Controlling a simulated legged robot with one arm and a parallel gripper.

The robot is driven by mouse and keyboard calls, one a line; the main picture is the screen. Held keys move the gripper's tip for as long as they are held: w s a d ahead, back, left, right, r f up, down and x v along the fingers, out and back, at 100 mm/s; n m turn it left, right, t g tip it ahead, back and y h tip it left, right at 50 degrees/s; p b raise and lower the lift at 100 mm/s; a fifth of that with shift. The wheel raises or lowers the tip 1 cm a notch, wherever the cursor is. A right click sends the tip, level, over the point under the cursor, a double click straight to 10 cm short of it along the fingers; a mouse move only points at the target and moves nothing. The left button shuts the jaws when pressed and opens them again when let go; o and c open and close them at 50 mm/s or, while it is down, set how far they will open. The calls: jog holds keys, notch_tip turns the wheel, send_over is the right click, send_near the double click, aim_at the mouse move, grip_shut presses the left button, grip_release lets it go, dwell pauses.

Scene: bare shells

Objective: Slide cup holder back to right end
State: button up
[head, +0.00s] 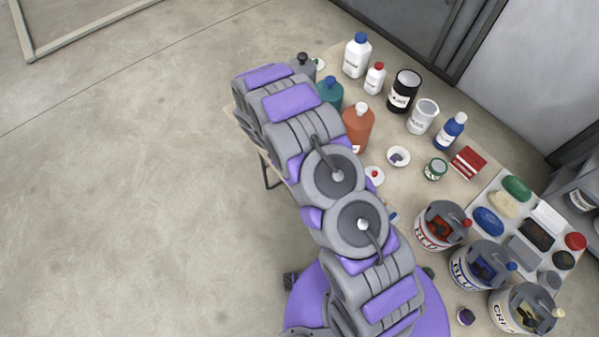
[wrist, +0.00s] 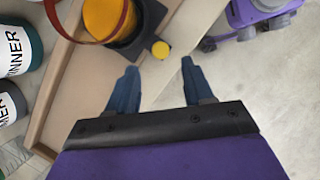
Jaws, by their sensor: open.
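The cup holder (wrist: 153,17) is a dark grey square piece at the top of the wrist view, partly cut off by the frame. An orange-yellow cup (wrist: 103,15) sits in it, with a red-brown band around it. A round yellow knob (wrist: 160,49) stands at its near right corner. My gripper (wrist: 161,84) is open, with its two blue fingers apart and nothing between them. The knob lies just beyond the gap between the fingertips, apart from both. In the head view I cannot make out the cup holder or my gripper; my arm covers part of the table.
A beige tray or board (wrist: 88,90) with a raised wooden rim (wrist: 50,95) lies under the cup holder. Labelled containers (wrist: 15,48) stand left of it. The table (head: 455,190) holds bottles, several paint cans (head: 480,265) and a palette tray. Open floor (head: 120,180) is left.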

jog(key=x, duration=0.6)
jog(key=shift+s+f, duration=0.1)
grip_shut()
dwell(0.3)
